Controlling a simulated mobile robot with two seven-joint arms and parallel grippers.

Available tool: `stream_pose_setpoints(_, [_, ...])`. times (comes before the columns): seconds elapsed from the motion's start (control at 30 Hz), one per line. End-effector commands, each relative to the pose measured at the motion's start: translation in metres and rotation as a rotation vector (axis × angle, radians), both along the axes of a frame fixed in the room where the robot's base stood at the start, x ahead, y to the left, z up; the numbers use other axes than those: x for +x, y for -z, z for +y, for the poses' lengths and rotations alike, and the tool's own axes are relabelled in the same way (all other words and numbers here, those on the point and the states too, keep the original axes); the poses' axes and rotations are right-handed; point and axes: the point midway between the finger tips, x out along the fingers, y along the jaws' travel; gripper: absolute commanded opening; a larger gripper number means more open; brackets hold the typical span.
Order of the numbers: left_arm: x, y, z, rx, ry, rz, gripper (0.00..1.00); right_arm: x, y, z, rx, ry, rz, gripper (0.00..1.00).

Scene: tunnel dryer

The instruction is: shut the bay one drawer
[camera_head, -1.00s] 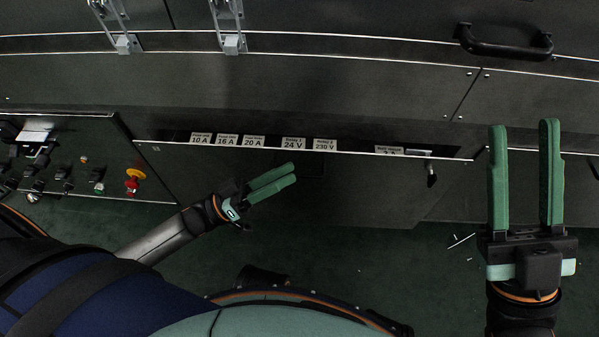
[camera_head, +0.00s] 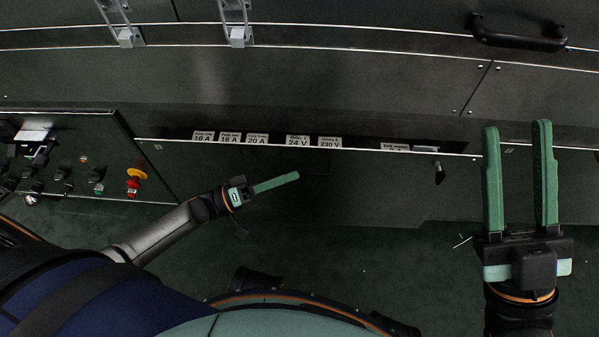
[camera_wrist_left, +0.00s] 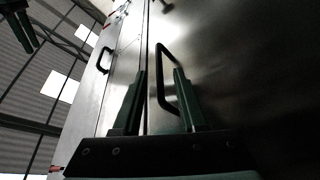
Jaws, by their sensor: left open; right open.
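The bay one drawer (camera_head: 235,178) appears as a dark front panel with a bright top edge. It stands a little open, and a narrow gap behind that edge shows white labels such as 10 A, 24 V and 230 V. My left gripper (camera_head: 297,177) is in front of this panel, its fingers overlapping in the head view. In the left wrist view my left gripper (camera_wrist_left: 158,75) is open, with a black bar handle (camera_wrist_left: 162,52) ahead of and between its fingers; contact cannot be told. My right gripper (camera_head: 515,125) is open and empty at the right.
A control panel (camera_head: 80,160) with knobs and a red-yellow emergency button (camera_head: 135,181) is at the left. A black handle (camera_head: 518,40) is on the upper right panel. A small dark latch or key (camera_head: 439,172) hangs at the drawer's right end. Green floor shows below.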

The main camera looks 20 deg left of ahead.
Motion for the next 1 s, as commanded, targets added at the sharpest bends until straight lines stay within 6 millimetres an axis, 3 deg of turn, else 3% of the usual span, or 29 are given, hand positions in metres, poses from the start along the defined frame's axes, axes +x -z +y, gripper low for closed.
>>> stream_pose_setpoints(0.2, [0.015,-0.005,-0.021,-0.001,0.000,-0.001,0.42,0.000,0.007,0.001,-0.007,0.002,0.003,0.42])
stream_pose_setpoints(0.57, [0.018,-0.007,-0.025,0.001,0.000,-0.001,0.42,0.001,0.007,0.001,-0.005,0.004,0.004,0.42])
stream_pose_setpoints(0.93, [0.017,-0.006,-0.024,0.001,-0.001,0.001,0.01,0.001,0.007,0.001,-0.001,0.004,0.004,0.42])
stream_pose_setpoints(1.0, [0.017,-0.006,-0.024,0.001,-0.001,0.001,0.00,0.001,0.007,0.001,-0.001,0.004,0.004,0.42])
